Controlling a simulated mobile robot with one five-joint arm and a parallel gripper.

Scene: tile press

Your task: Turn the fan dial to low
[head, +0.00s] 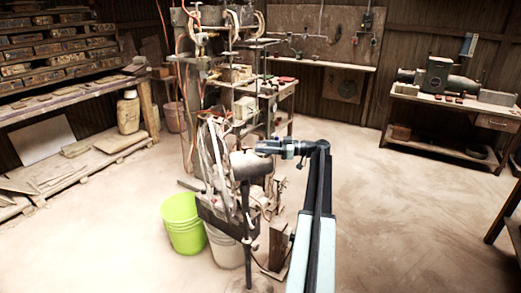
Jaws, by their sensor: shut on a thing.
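My gripper (262,147) is at the end of my arm, pointing left, at the front of the tile press (205,70). Its tips are beside a rounded grey-brown housing (248,167) on a dark upright post. The jaws are shut on a small part there, which seems to be the fan dial. The dial itself is hidden by the jaws or too small to make out, so its marks and setting cannot be read.
A lime green bucket (183,222) and a whitish bucket (224,246) stand below the press. Pale hoses hang close left of my gripper. A workbench (455,103) with a grey-green machine stands at the right. The floor (400,220) right of my arm is clear.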

